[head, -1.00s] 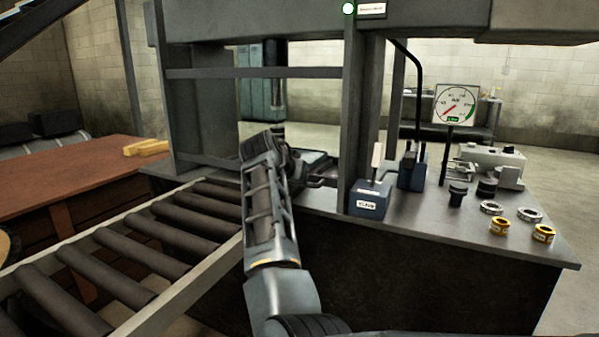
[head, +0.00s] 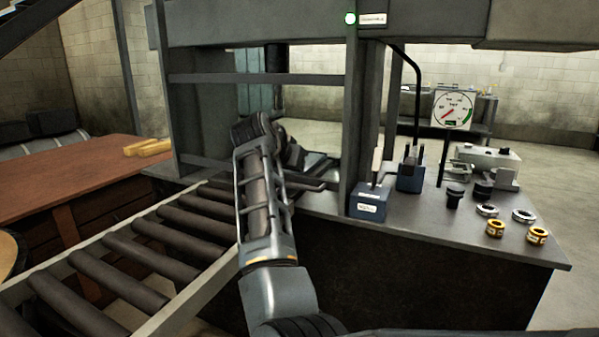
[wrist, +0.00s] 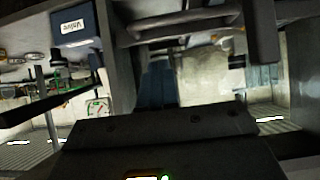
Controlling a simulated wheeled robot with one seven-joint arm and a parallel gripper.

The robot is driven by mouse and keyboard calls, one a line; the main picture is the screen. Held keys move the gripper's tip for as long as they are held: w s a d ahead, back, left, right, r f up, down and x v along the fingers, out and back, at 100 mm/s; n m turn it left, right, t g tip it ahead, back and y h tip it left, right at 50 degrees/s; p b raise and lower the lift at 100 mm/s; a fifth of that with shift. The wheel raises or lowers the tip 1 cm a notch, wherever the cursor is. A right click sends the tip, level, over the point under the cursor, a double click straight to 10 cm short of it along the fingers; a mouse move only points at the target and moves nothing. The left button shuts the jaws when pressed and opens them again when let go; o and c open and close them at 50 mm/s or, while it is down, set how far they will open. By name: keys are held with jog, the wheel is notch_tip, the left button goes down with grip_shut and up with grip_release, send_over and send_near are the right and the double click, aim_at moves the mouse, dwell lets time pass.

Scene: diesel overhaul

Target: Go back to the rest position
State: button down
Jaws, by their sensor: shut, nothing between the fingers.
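My arm rises from the bottom of the head view and bends at a dark joint in front of the press frame. My gripper (head: 308,183) is at its far end, low between the press posts, partly hidden by my own arm and dark against the press bed. Its fingers are shut with nothing seen between them. The wrist view is turned over and shows the blue valve box (wrist: 75,24) at upper left, the gauge (wrist: 97,108) and a dark beam across the bottom.
The press post (head: 358,110) stands just right of my gripper. The blue valve box (head: 369,201), gauge (head: 453,109) and several rings, among them a yellow one (head: 537,236), stand on the bench. A roller conveyor (head: 150,245) lies left, beside a brown table (head: 75,175).

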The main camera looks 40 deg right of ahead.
jog(key=v, duration=0.6)
notch_tip(320, 180, down, 8)
jog(key=s+n+t+p, duration=0.1)
jog(key=s+n+t, duration=0.2)
jog(key=n, duration=0.1)
jog(key=s+a+f+n+t+y+p, duration=0.1)
jog(key=s+a+f+n+t+y, duration=0.15)
jog(key=s+a+f+n, duration=0.45)
jog(key=s+a+f+n+t+y+p, duration=0.1)
jog(key=s+a+f+n+t+y, duration=0.15)
jog(key=s+f, duration=0.75)
jog(key=s+a+r+n+t+y+p, duration=0.1)
jog(key=s+a+y, duration=0.1)
jog(key=s+a, duration=0.5)
jog(key=s+a+r+n+t+y+p, duration=0.1)
jog(key=s+a+r+y, duration=0.15)
jog(key=s, duration=0.95)
jog(key=s+a+r, duration=0.3)
jog(key=s+r, duration=0.1)
jog(key=s, duration=0.2)
jog(key=s+a+r+m+t+y, duration=0.1)
jog(key=s+a+r, duration=0.2)
jog(key=s+r, duration=0.1)
jog(key=shift+v, duration=1)
